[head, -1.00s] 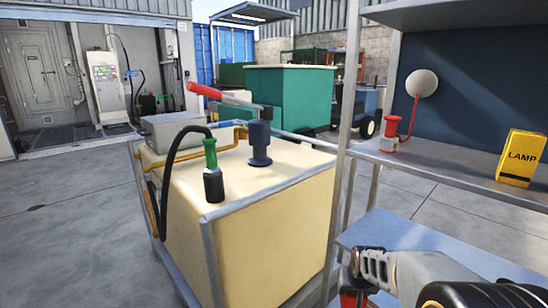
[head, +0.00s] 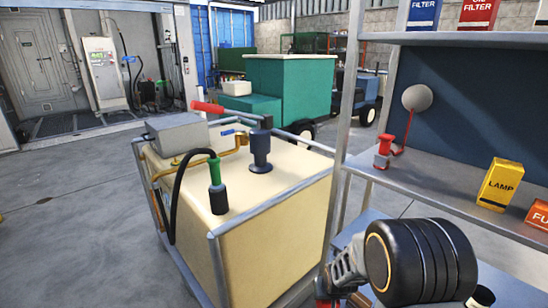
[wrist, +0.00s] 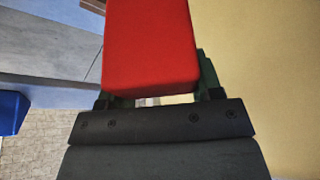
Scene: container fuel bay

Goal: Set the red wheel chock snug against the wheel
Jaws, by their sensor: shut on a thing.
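The red wheel chock (wrist: 150,45) fills the upper middle of the wrist view. My gripper (wrist: 155,98) is shut on it, with dark jaws on both sides. In the head view a bit of red (head: 322,302) shows at the bottom edge by my arm's end; the rest of the chock is cut off there. The green vehicle at the back has a dark front wheel (head: 302,132) and another wheel (head: 368,115) to its right. The chock is well apart from both. I cannot tell which wheel the task means.
A cream fuel tank cart (head: 270,225) with a grey rail frame stands close in front. A shelf rack (head: 450,185) with a yellow lamp box (head: 500,185) stands to the right. Open concrete floor (head: 80,220) lies to the left.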

